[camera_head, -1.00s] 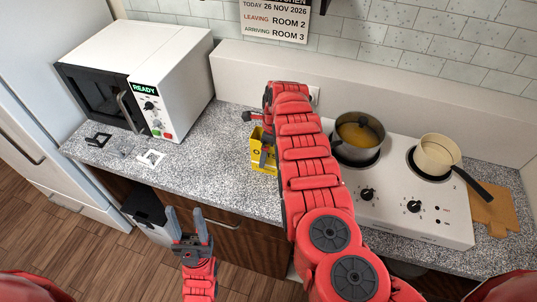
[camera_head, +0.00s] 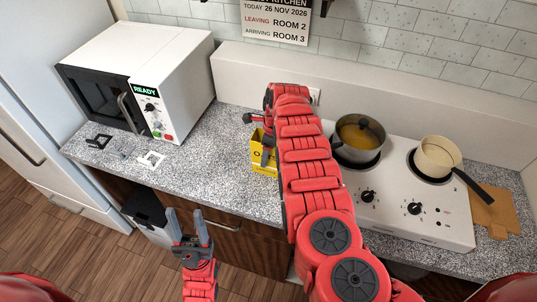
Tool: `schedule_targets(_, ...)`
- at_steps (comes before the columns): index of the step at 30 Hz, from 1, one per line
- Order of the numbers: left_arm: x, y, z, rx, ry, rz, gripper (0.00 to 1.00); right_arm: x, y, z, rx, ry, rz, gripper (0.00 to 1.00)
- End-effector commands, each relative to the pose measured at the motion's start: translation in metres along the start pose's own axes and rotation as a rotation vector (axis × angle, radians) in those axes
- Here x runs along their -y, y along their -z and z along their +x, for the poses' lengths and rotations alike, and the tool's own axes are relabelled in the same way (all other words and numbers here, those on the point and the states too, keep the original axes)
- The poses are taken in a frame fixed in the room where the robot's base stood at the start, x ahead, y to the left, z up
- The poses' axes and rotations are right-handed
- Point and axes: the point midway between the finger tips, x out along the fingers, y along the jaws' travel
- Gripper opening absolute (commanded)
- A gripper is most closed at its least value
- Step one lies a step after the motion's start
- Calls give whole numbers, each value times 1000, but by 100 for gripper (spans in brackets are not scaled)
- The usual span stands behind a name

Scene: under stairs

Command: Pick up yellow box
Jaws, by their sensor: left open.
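The yellow box (camera_head: 258,160) stands on the speckled grey counter, left of the stove; my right arm hides part of it. My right gripper (camera_head: 258,138) is at the box, with one dark finger in front of its face and another dark part sticking out behind its upper left. I cannot tell whether it touches or grips the box. My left gripper (camera_head: 188,224) is open and empty, low in front of the counter edge and well apart from the box.
A white microwave (camera_head: 176,80) stands at the counter's left. On the right a white stove (camera_head: 400,215) holds a grey pot (camera_head: 357,150) and a cream pan (camera_head: 437,158). Small square items (camera_head: 151,159) lie before the microwave. The counter between microwave and box is mostly clear.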

Motion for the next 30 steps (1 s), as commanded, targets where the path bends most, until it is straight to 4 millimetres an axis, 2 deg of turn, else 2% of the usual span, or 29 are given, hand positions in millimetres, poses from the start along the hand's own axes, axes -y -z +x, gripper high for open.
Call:
schedule_targets(9, 0, 1, 8, 0, 0, 0, 50, 0, -1, -7, -1, 2, 0, 1)
schedule_targets(11, 0, 0, 2, 0, 0, 0, 50, 1, -3, -10, 2, 4, -2, 1)
schedule_targets(30, -1, -5, -28, 0, 0, 0, 50, 1, -13, -79, 3, 2, 1, 1)
